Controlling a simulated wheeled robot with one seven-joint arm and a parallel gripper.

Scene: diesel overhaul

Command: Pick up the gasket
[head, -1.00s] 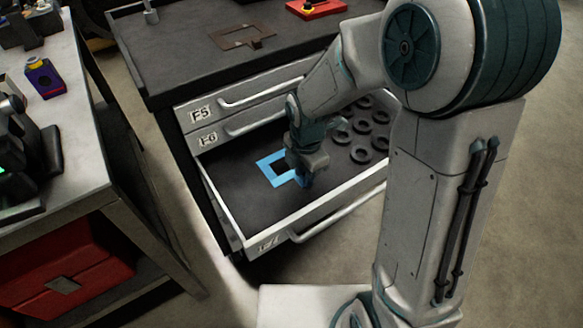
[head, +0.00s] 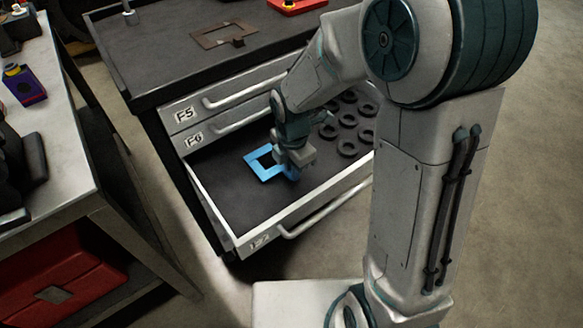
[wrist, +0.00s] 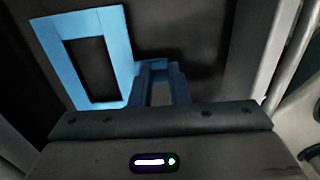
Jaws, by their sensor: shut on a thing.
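The blue gasket (head: 257,168), a flat rectangular frame with an open middle, is in the open drawer (head: 240,205), towards its left side. In the wrist view the gasket (wrist: 62,65) fills the upper left, with its dark opening showing. My gripper (head: 293,172) is shut on the right side of the gasket, and its fingers (wrist: 160,75) show at the centre of the wrist view. The fingers hide part of the gripped edge. I cannot tell whether the gasket is clear of the drawer floor.
Several dark rings (head: 347,130) lie in the drawer right of my gripper. The drawer's pale front wall (head: 300,205) and side walls stand around it. A brown gasket-like plate (head: 222,36) lies on the cabinet top. A workbench (head: 60,150) stands at left.

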